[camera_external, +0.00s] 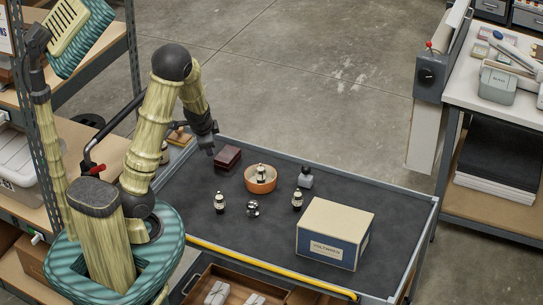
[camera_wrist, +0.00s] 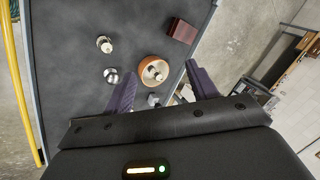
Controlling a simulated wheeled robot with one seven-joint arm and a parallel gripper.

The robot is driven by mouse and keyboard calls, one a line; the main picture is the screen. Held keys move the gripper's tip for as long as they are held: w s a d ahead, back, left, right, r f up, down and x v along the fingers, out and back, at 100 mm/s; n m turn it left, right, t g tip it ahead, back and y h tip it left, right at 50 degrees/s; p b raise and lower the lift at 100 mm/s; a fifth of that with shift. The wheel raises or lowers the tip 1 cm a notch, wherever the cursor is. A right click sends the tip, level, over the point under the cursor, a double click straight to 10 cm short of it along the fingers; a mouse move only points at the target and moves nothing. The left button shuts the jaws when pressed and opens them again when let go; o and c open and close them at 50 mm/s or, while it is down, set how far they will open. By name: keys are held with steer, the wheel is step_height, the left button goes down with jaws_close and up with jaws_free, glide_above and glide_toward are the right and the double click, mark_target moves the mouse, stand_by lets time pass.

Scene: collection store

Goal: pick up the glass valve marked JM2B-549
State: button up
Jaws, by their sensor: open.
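Several small valve-like pieces with pale tops and dark parts are on the dark cart top. One stands at the left (camera_external: 219,203), also in the wrist view (camera_wrist: 104,44). One is inside an orange bowl (camera_external: 261,188), and this piece (camera_external: 261,173) also shows in the wrist view (camera_wrist: 155,73). Another stands right of the bowl (camera_external: 297,200). No marking is readable, so I cannot tell which is JM2B-549. My gripper (camera_external: 209,150) is open and empty above the cart's far left corner; its spread fingers (camera_wrist: 161,72) frame the bowl in the wrist view.
A shiny metal piece (camera_external: 253,208), a dark red box (camera_external: 228,158) and a grey bottle-like object (camera_external: 305,177) stand near the bowl. A large cream and blue box (camera_external: 335,233) takes up the right front. The cart (camera_external: 400,222) has a raised rim.

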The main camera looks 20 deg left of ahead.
steer(key=w+d+f+m+t+y+b, duration=0.1)
steer(key=w+d+f+m+t+b, duration=0.2)
steer(key=w+m, duration=0.4)
step_height(320, 180, up, 15)
steer(key=m+t+h+b, duration=0.5)
steer(key=m+t+h, duration=0.3)
steer(key=m, duration=1.4)
glide_above(294, 200)
steer(key=v, duration=0.4)
step_height(294, 200, down, 34)
steer(key=shift+s+f+p, duration=0.1)
steer(key=shift+f+p, duration=0.1)
steer(key=shift+p, duration=0.1)
steer(key=shift+r, duration=0.1)
steer(key=shift+x, duration=0.85)
